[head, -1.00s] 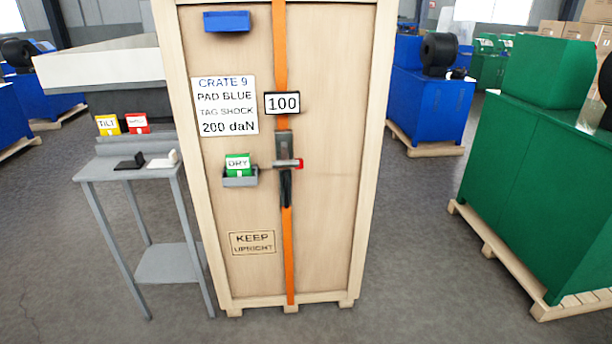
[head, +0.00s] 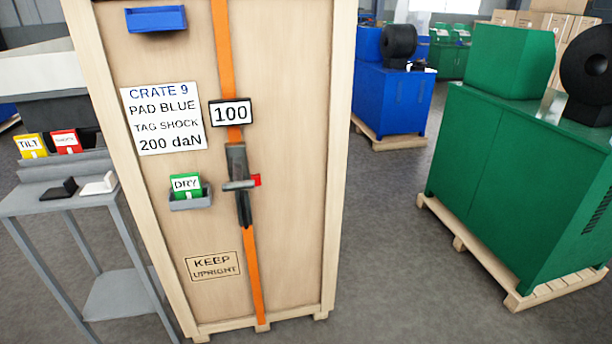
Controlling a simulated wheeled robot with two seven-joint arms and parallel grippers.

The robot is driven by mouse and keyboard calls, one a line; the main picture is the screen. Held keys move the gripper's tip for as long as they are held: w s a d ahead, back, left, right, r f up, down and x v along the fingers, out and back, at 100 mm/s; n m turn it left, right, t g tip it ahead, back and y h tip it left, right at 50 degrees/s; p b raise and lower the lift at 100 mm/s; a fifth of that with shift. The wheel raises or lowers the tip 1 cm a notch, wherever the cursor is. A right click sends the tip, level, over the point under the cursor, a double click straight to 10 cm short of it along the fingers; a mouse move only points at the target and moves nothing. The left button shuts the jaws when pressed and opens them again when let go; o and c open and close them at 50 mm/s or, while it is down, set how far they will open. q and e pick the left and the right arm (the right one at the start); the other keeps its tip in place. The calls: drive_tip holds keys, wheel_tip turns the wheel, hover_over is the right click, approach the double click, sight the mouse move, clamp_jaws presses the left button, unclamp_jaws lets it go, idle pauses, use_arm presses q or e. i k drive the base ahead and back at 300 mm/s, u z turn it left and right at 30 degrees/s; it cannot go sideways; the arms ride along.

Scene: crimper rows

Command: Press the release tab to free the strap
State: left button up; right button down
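An orange strap (head: 222,62) runs down the front of a tall wooden crate (head: 290,150). A dark grey ratchet buckle (head: 238,165) sits on the strap at mid height, with a lighter grey bar across it. A small red tab (head: 256,181) sticks out at the buckle's right side. A black handle (head: 244,210) hangs below the buckle along the strap. A display (head: 231,113) above the buckle reads 100. Neither of my grippers shows in the head view.
A crate label (head: 164,120) reads CRATE 9, PAD BLUE, TAG SHOCK, 200 daN. A green DRY tag (head: 186,184) sits in a grey holder. A blue tray (head: 155,18) is above. A grey stand (head: 60,200) at left holds TILT (head: 31,146) and SHOCK (head: 66,141) tags and black and white blocks.

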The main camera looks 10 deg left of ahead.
sight(256, 177)
drive_tip(key=u, duration=0.05)
drive_tip(key=i, duration=0.7)
drive_tip(key=u, duration=0.85)
drive_tip(key=i, duration=0.3)
drive_tip(key=u, duration=0.3)
